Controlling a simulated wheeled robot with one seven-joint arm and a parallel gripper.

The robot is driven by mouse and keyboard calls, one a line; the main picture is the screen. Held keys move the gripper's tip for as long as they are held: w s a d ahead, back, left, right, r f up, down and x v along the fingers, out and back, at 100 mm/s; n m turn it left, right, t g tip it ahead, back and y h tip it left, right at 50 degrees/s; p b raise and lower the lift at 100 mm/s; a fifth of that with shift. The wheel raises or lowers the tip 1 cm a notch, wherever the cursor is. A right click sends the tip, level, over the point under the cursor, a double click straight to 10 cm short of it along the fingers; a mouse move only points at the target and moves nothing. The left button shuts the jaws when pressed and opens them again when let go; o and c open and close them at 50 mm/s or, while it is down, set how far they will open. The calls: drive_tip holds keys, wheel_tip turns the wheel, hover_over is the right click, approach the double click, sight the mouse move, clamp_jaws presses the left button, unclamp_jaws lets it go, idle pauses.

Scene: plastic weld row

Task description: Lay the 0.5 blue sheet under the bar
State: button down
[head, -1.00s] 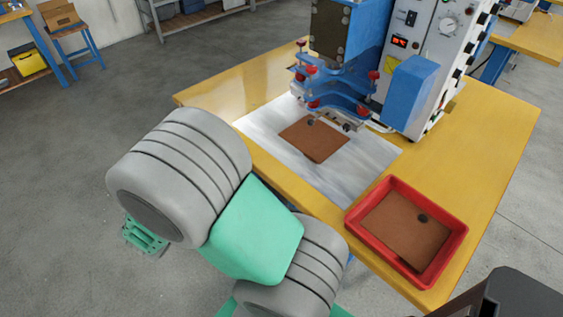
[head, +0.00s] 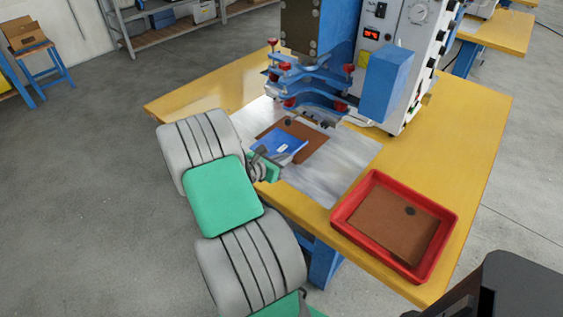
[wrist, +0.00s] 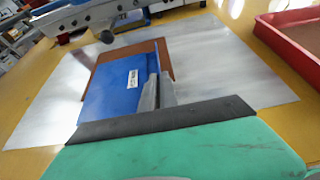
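My gripper (head: 262,160) is shut on the blue sheet (head: 283,144), at its near edge. The sheet has a small white label and shows large in the wrist view (wrist: 108,98), with the grey fingers (wrist: 157,92) on it. It overlaps a brown sheet (head: 316,141) lying on the pale metal plate (head: 340,165); I cannot tell whether they touch. The bar (head: 312,119) is low on the blue press, beyond the blue sheet. In the wrist view the blue sheet's far edge is short of the press parts (wrist: 100,14).
A red tray (head: 340,222) with another brown sheet (head: 390,226) stands at the table's front right. The press's control box (head: 405,60) and a blue block (head: 387,82) rise behind. The yellow table (head: 440,150) is clear on the right.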

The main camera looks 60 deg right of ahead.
sight(304, 145)
drive_tip(key=d+b, duration=0.1)
drive_tip(key=d, duration=0.2)
drive_tip(key=s+d+f+b, duration=0.1)
drive_tip(key=d+b, duration=0.1)
drive_tip(key=d, duration=0.2)
drive_tip(key=d+b, duration=0.2)
drive_tip(key=d, duration=0.1)
drive_tip(key=shift+s+d+f, duration=0.35)
drive_tip(key=shift+f, duration=0.55)
drive_tip(key=shift+w+a, duration=0.1)
drive_tip(key=shift+a, duration=0.35)
drive_tip(key=shift+r+p, duration=0.1)
drive_tip(key=shift+p, duration=0.45)
drive_tip(key=shift+f, duration=0.25)
idle(0.4)
drive_tip(key=c, duration=1.6)
unclamp_jaws()
drive_tip(key=shift+o, duration=0.2)
